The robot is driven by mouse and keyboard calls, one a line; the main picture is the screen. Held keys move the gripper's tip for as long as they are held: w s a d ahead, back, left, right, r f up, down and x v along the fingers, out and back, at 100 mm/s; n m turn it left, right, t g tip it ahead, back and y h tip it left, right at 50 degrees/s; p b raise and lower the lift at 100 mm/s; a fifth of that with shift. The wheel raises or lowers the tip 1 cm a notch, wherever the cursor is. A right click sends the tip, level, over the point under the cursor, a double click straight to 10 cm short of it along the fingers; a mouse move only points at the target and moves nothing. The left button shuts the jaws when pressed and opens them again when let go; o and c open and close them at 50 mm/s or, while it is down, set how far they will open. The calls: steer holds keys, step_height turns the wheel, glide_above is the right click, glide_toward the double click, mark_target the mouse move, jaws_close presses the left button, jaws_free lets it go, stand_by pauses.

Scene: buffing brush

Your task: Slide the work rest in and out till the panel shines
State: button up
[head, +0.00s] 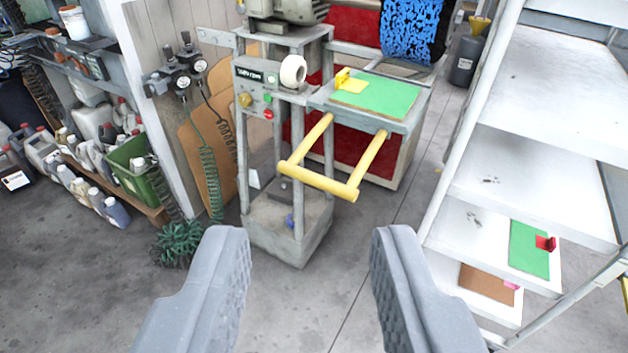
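The work rest (407,119) is a grey sliding table on the buffing machine, with a yellow U-shaped handle (318,180) sticking out toward me. A green panel (378,96) lies on it, with a small yellow clamp-like piece (350,82) at its left edge. The blue-and-black brush (412,28) is behind the panel, cut off by the top edge. My gripper (310,245) is open and empty, its two grey fingers wide apart. It is in front of and below the handle in the picture, not touching it.
A control box (257,92) with buttons is left of the work rest. Metal shelving (545,95) on the right holds another green panel (528,248) and a brown panel (487,283). Bottles and a green crate (132,168) line the left wall. Hoses hang beside them. Floor in front is clear.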

steer(key=shift+o, duration=0.2)
steer(key=w+a+f+n+h+p, duration=0.1)
steer(key=w+f+n+p, duration=0.2)
steer(key=w, duration=0.6)
step_height(320, 180, down, 2)
steer(key=shift+w+a+f+p, duration=0.1)
steer(key=shift+w+a+p, duration=0.1)
steer(key=shift+p, duration=0.25)
steer(key=n+h+p, duration=0.1)
steer(key=n+p, duration=0.8)
steer(key=n, duration=0.4)
glide_toward(320, 187)
steer(key=b+x, duration=0.2)
steer(key=x, duration=1.1)
jaws_close()
